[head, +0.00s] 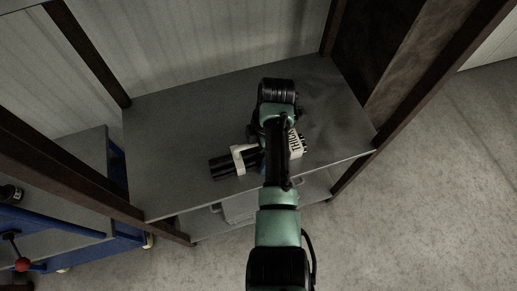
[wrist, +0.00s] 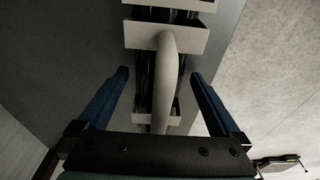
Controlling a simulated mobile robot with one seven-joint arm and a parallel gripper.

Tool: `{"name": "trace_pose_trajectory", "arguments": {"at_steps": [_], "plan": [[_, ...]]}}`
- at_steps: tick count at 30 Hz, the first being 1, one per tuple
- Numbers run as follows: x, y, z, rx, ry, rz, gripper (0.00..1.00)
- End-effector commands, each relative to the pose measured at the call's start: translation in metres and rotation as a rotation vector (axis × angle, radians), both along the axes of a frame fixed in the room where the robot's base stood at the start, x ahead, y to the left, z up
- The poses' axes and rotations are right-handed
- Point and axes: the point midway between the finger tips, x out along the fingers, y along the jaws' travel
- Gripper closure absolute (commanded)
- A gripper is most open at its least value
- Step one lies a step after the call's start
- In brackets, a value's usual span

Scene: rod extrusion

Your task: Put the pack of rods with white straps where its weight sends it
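The pack of dark rods (head: 222,166) with white straps (head: 238,158) lies on the grey shelf top, partly hidden under my arm. A white end piece with dark lettering (head: 296,143) shows on the arm's right side. In the wrist view the pack's dark rods (wrist: 142,68) run between white straps (wrist: 188,38), with a pale curved handle (wrist: 166,70) along the top. My gripper (wrist: 160,75) is open, its two blue fingers on either side of the handle, with visible gaps. In the head view my arm mostly hides the gripper.
The shelf top (head: 165,125) is bare on the left and at the back. Dark posts (head: 84,52) frame it. A light tray (head: 240,208) sits on the level below. A blue cart (head: 75,225) with a red-knobbed lever (head: 22,264) stands at left. Open floor lies right.

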Motion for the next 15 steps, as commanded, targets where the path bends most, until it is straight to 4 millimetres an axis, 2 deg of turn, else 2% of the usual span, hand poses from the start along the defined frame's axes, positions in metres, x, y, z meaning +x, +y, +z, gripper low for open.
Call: {"name": "trace_pose_trajectory", "arguments": {"at_steps": [5,8,15], "plan": [[0.0,0.0,0.002,0.0,0.0,0.0,0.0],[0.001,-0.001,0.009,0.0,-0.002,0.0,0.0],[0.004,-0.008,0.057,-0.001,-0.004,-0.001,0.0]]}}
